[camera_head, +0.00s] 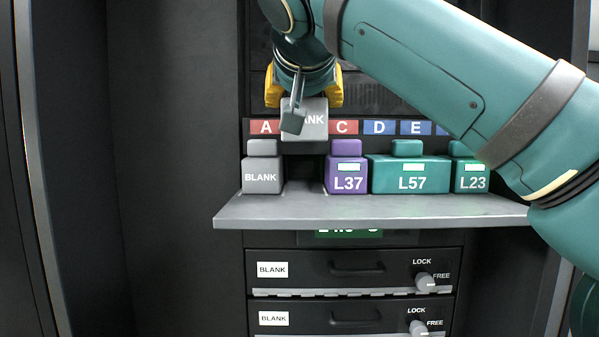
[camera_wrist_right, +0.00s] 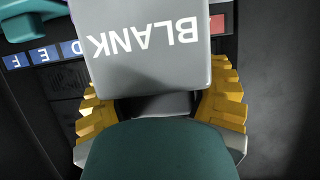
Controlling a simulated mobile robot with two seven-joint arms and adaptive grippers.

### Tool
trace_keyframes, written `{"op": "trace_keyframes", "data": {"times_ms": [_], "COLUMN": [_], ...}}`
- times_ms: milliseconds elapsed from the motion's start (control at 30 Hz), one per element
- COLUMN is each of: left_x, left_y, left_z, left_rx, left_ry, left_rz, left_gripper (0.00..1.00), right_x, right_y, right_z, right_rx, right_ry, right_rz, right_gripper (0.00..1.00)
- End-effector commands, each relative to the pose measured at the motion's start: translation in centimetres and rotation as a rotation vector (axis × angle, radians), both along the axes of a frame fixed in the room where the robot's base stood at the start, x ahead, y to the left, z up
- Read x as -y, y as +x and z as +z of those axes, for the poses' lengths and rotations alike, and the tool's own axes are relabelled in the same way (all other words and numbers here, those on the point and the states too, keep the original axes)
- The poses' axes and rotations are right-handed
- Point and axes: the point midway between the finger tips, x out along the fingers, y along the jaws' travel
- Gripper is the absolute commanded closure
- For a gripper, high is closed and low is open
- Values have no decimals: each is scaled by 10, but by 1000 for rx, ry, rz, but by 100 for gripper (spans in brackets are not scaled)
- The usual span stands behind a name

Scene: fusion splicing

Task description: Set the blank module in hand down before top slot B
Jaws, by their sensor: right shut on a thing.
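My right gripper (camera_head: 304,88) is shut on a grey blank module (camera_head: 316,130), its yellow fingers on either side of it. The module hangs upright in front of the label strip, between labels A and C, and hides the label there. It is above the shelf and above a dark gap between the grey BLANK module and the purple L37 module. In the right wrist view the held module (camera_wrist_right: 150,45) shows its BLANK lettering upside down, between the yellow fingers (camera_wrist_right: 165,105). My left gripper is not in view.
On the grey shelf (camera_head: 370,208) stand a grey BLANK module (camera_head: 262,177), purple L37 (camera_head: 347,172), teal L57 (camera_head: 410,174) and teal L23 (camera_head: 470,177). Below are drawers with BLANK labels and LOCK/FREE knobs (camera_head: 424,281). My right arm covers the upper right.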

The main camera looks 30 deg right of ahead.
Motion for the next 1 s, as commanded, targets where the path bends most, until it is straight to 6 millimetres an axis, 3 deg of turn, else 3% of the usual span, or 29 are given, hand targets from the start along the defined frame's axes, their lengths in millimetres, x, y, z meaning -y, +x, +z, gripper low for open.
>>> {"op": "trace_keyframes", "data": {"times_ms": [200,367,600,1000], "left_x": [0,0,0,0], "left_y": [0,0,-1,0], "left_z": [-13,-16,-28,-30], "left_rx": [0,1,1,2], "left_ry": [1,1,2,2], "left_rz": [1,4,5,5], "left_gripper": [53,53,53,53], "right_x": [2,1,1,1], "right_y": [-1,0,-1,0], "right_z": [-37,-49,-81,-88], "right_rx": [-1,-1,-2,-1], "right_ry": [0,2,1,3], "right_rz": [-4,-3,-2,-1], "right_gripper": [75,75,75,75]}}
